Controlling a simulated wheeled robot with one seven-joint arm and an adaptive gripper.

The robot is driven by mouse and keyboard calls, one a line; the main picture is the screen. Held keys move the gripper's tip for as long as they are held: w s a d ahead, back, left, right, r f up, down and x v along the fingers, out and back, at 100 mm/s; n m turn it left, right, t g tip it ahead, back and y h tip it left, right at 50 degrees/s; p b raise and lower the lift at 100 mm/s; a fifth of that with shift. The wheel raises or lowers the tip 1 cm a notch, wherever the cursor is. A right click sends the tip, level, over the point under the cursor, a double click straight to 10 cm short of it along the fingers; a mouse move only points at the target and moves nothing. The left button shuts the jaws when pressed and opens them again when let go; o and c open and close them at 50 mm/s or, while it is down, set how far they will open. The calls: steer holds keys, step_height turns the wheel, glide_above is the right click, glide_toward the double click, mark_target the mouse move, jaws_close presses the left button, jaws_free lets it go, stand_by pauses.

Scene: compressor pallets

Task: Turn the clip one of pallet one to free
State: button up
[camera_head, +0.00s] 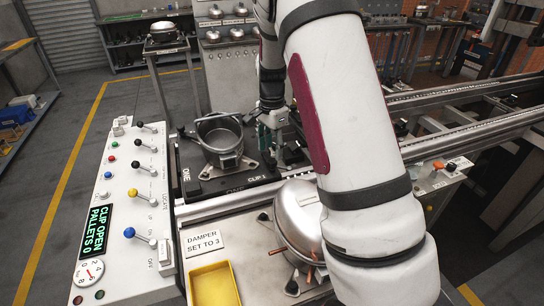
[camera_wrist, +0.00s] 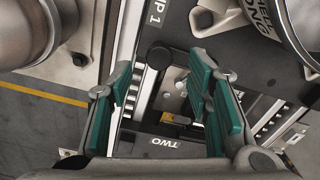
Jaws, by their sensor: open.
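Pallet one (camera_head: 212,186) is a dark plate marked ONE, with an open metal housing (camera_head: 222,138) on it. The CLIP 1 label (camera_head: 265,180) is at its right front; its end also shows in the wrist view (camera_wrist: 155,14). In the wrist view a dark round-ended part (camera_wrist: 160,54), seemingly clip one, lies below that label. My gripper (camera_head: 272,138) is over the right side of the pallet. Its green-padded fingers (camera_wrist: 163,85) are open, one on each side of the dark part in the picture. I cannot tell whether they touch it. My arm hides part of the area.
A control panel (camera_head: 115,205) with coloured levers stands left; its display (camera_head: 98,232) reads CLIP OPEN PALLETS 0. A closed metal shell (camera_head: 298,215) sits in front, beside a yellow tray (camera_head: 213,285). Rails (camera_head: 460,135) run right. A TWO label (camera_wrist: 168,144) shows below the fingers.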

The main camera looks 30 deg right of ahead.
mark_target(272, 160)
step_height(272, 160, up, 8)
steer(key=shift+f, duration=0.25)
stand_by(0.5)
steer(key=s+a+r+n+t, duration=0.2)
steer(key=s+a+r+n, duration=0.85)
steer(key=s, duration=0.55)
steer(key=s+a+r+n+t, duration=0.1)
steer(key=s+a+n, duration=0.1)
steer(key=s, duration=0.5)
steer(key=s+a+r+n+t+p, duration=0.1)
steer(key=s+a+n, duration=0.2)
steer(key=s, duration=0.5)
steer(key=shift+s+n, duration=0.2)
steer(key=shift+n, duration=0.45)
steer(key=shift+r, duration=0.15)
